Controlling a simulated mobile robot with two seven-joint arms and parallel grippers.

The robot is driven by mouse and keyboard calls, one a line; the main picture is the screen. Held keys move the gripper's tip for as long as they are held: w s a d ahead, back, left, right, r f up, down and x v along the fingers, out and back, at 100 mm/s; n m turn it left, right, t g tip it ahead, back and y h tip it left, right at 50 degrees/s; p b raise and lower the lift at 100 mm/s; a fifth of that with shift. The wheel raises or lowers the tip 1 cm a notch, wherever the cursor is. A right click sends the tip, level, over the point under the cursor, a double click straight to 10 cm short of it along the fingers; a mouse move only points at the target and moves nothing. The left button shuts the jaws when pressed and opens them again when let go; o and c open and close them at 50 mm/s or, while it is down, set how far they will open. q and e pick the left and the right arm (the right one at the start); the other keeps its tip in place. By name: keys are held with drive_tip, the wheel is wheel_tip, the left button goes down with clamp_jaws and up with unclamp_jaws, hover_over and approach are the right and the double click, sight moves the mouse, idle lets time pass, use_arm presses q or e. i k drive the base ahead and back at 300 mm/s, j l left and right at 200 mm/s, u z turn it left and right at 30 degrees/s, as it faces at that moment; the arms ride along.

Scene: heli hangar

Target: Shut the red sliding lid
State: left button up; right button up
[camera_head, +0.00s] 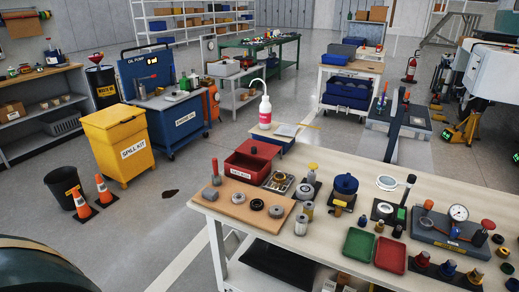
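A red box (243,172) with a white label on its front stands on the workbench, at the back left of its top. Its red sliding lid (262,149) sits toward the back of the box. The front part of the box top is uncovered and shows a dark inside. I cannot tell exactly how far the lid is slid back. Neither of my grippers is in view.
A wooden board (233,195) with round parts lies in front of the box. A small metal tray (279,182) is right of it. A white bottle (265,108) is behind.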

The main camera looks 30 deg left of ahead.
sight(265, 151)
drive_tip(key=j+z, duration=0.2)
drive_tip(key=z, duration=0.35)
drive_tip(key=j+z, duration=0.3)
drive_tip(key=j, duration=0.2)
drive_tip(key=k+j+z, duration=0.3)
drive_tip(key=j, duration=0.55)
drive_tip(key=k+j+z, duration=0.1)
drive_tip(key=j, duration=0.3)
drive_tip(key=k+j+z, duration=0.1)
drive_tip(key=j, duration=0.25)
